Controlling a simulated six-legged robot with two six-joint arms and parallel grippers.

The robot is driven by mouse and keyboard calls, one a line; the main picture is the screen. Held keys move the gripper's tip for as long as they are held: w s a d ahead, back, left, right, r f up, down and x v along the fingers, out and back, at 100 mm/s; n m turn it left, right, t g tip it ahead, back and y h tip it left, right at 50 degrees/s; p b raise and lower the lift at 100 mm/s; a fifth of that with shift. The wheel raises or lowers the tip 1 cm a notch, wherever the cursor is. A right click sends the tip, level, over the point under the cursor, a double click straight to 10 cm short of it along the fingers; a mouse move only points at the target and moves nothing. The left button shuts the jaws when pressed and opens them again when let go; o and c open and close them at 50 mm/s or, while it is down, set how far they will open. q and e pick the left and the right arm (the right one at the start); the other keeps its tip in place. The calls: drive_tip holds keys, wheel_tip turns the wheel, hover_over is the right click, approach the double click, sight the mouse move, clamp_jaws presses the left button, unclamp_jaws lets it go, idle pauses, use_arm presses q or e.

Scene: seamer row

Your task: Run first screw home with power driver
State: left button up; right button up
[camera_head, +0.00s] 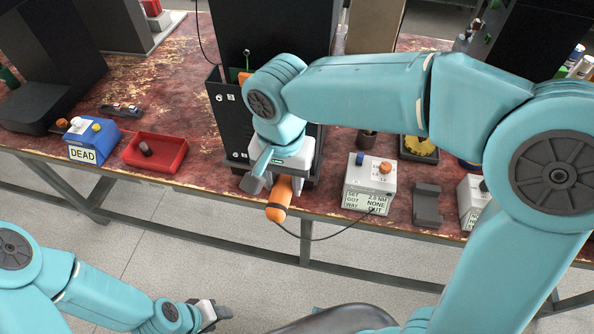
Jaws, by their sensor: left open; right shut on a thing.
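The orange power driver (280,198) is held by my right gripper (270,187), which is shut on it at the front edge of the bench. A dark cable runs from the driver to a white box (370,184) with a label reading SET 2.0 NM, GOT NONE, WAY OUT. The black upright machine (228,118) stands right behind the driver. My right arm covers much of its front, and no screw can be made out. I cannot tell whether the driver's tip touches anything. My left gripper (214,314) is open and empty, low in front of the bench.
A red tray (176,140) with a small dark part and a blue box marked DEAD (85,153) are on the left. A dark grey cradle (427,204) and a yellow gear-like part (419,146) are on the right. Bare worn bench top (160,85) shows back left.

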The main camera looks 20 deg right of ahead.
drive_tip(key=shift+a+r, duration=0.3)
drive_tip(key=shift+r, duration=0.05)
drive_tip(key=shift+w, duration=0.3)
drive_tip(key=shift+w+d+p, duration=0.5)
drive_tip(key=shift+w+d, duration=0.2)
drive_tip(key=shift+d, duration=0.1)
drive_tip(key=shift+w+d+p, duration=0.3)
drive_tip(key=shift+w+d, duration=0.05)
drive_tip(key=shift+w, duration=0.5)
drive_tip(key=shift+w+d+p, duration=0.3)
drive_tip(key=shift+w+d, duration=0.2)
drive_tip(key=shift+w, duration=0.1)
drive_tip(key=shift+w+d, duration=0.15)
drive_tip(key=shift+w, duration=0.15)
